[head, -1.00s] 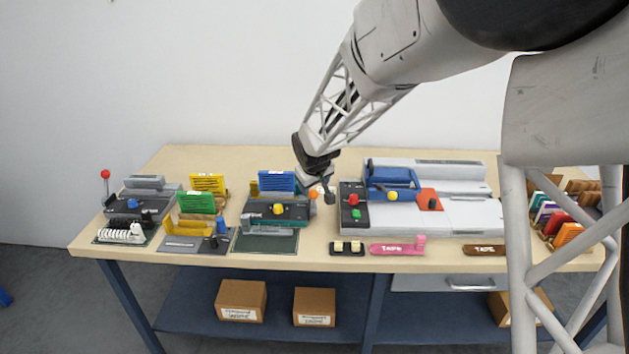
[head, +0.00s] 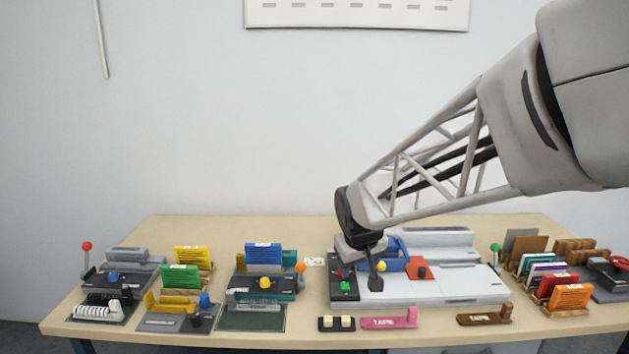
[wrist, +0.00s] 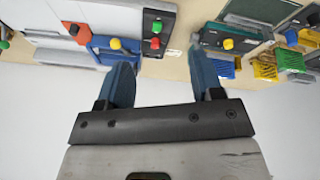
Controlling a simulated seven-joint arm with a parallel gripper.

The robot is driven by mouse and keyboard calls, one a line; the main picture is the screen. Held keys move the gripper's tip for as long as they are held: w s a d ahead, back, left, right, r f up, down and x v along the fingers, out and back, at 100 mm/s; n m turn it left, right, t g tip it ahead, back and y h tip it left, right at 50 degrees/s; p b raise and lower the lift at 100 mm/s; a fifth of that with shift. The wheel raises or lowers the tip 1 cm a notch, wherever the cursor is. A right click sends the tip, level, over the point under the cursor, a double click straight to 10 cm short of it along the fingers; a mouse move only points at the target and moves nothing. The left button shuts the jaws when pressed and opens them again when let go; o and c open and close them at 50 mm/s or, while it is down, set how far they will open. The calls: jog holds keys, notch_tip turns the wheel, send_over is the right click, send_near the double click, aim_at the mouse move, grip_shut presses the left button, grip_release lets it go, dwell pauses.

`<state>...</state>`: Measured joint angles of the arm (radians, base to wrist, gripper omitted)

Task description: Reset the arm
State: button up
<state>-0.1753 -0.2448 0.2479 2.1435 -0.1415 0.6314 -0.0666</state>
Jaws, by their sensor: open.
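My gripper (head: 375,272) hangs over the left part of the large grey-white machine (head: 450,287) in the head view, near its dark panel with red and green buttons. In the wrist view my gripper (wrist: 165,80) shows two blue fingers set well apart, with nothing between them. The blue block with a yellow knob (wrist: 113,47) on the machine and the dark button panel (wrist: 157,33) appear beyond the fingertips. My arm reaches in from the upper right of the head view and hides part of the machine and its blue block.
Left on the wooden table (head: 175,229) are several small devices with knobs, and yellow (head: 193,255), green (head: 180,276) and blue (head: 263,254) card stacks. Pink (head: 392,319) and brown (head: 485,316) tape holders lie at the front. Coloured card racks (head: 560,297) stand right.

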jog(key=s+d+m+g, duration=0.1)
jog(key=s+d, duration=0.3)
jog(key=s, duration=1)
jog(key=s+d+r+m, duration=0.1)
jog(key=s+d+m, duration=0.2)
jog(key=s, duration=1.1)
jog(key=shift+d+r+g, duration=0.15)
jog(key=shift+d+g, duration=0.25)
jog(key=shift+d, duration=0.65)
